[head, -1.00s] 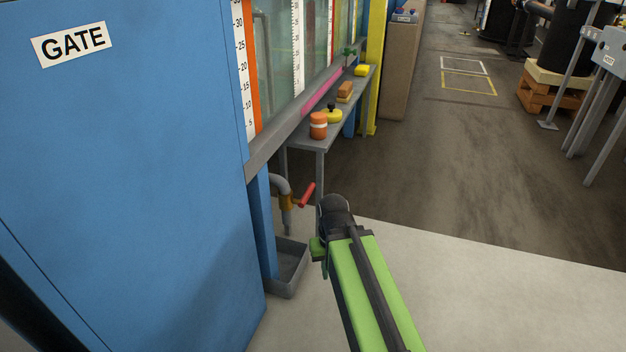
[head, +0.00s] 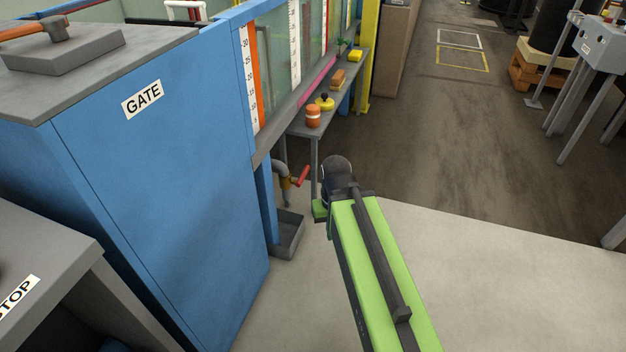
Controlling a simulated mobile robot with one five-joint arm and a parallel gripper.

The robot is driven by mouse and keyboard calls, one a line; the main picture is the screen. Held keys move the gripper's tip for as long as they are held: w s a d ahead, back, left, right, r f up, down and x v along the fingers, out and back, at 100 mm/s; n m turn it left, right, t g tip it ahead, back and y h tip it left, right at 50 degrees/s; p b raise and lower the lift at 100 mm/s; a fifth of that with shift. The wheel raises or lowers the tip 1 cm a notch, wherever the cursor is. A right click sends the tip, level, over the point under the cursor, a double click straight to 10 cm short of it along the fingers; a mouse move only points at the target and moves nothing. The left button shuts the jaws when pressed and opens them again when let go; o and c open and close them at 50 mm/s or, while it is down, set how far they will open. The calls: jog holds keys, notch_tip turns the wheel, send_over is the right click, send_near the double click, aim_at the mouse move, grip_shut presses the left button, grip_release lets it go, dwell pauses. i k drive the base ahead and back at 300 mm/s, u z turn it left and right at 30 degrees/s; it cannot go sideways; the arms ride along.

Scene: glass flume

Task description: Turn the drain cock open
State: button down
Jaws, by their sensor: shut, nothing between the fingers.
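The drain cock has a red lever handle (head: 302,177) and a brass-coloured body (head: 286,184) on a grey pipe (head: 279,167). The pipe bends down at the lower corner of the blue flume frame. The lever slants up and to the right from the body. My gripper (head: 335,176) is at the end of my green arm, just right of the lever in the head view, with a small gap of floor between them. It is shut and empty. Its fingertips are largely hidden behind the dark wrist, and its distance in depth from the lever is unclear.
A grey catch tray (head: 289,236) lies on the floor below the cock. The blue GATE cabinet (head: 165,190) stands to the left, a grey STOP box (head: 45,245) nearer. A bench (head: 318,130) with an orange jar (head: 313,116) stands behind.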

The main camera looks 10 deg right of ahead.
aim_at(303, 176)
jog(key=z, duration=0.15)
jog(key=k, duration=0.7)
jog(key=u, duration=1.45)
jog(key=k, duration=0.2)
jog(key=u, duration=2.5)
jog(key=k, duration=1.35)
jog(key=z, duration=4.1)
jog(key=i, duration=0.15)
jog(key=u, duration=1.9)
jog(key=i, duration=0.9)
